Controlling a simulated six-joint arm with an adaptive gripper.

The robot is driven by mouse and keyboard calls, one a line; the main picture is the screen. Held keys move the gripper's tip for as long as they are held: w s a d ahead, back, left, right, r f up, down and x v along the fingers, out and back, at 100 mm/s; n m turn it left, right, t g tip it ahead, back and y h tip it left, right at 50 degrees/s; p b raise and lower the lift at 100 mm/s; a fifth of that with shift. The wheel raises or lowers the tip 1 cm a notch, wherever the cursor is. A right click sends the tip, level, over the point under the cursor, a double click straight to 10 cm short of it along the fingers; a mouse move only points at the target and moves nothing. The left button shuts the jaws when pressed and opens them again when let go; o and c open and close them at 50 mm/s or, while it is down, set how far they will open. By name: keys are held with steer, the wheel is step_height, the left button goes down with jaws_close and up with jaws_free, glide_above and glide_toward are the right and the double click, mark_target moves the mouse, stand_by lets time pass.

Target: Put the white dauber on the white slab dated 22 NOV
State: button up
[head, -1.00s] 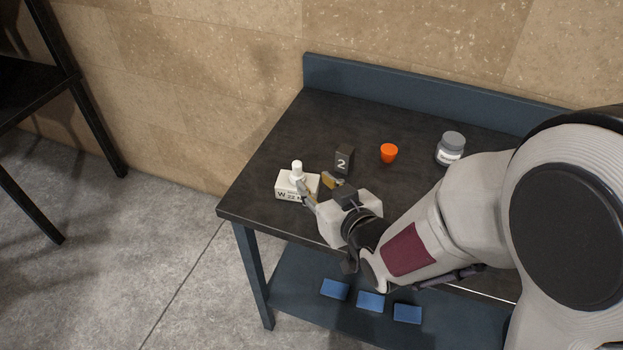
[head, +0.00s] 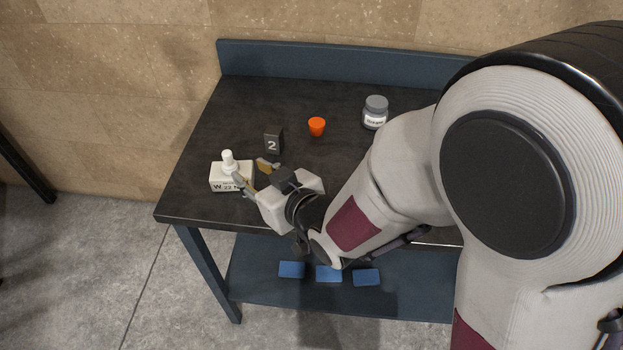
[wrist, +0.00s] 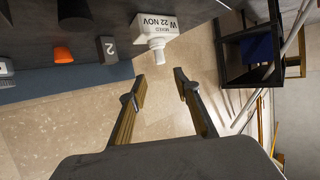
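The white slab (head: 217,184) sits near the left front of the dark bench top, its label reading W 22 N in the head view. The full W 22 NOV shows upside down on the slab (wrist: 152,24) in the wrist view. The white dauber (head: 228,160) stands upright on top of the slab; its white top also shows against the slab in the wrist view (wrist: 158,53). My gripper (head: 254,174) is just right of the slab. In the wrist view my gripper (wrist: 160,84) has its fingers apart with nothing between them.
A dark block marked 2 (head: 273,142) stands behind my gripper. An orange cup (head: 317,126) and a grey-lidded jar (head: 375,113) stand farther right. Several blue blocks (head: 328,273) lie on the lower shelf. The bench's left edge is close to the slab.

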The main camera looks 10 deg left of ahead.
steer(key=d+r+m+h, duration=0.2)
steer(key=d+r+h, duration=0.1)
steer(key=d, duration=0.7)
steer(key=d+r+m+h, duration=0.3)
steer(key=d+h, duration=0.1)
steer(key=d, duration=0.7)
steer(key=s+d+r+m+g+h, duration=0.1)
steer(key=s+d+m+g, duration=0.1)
steer(key=s+d, duration=0.4)
steer(key=s+d+r+m+g+h, duration=0.1)
steer(key=s+d+r+m+g, duration=0.1)
steer(key=s+d, duration=0.5)
steer(key=s, duration=0.5)
steer(key=shift+s+h, duration=0.3)
steer(key=shift+s, duration=0.1)
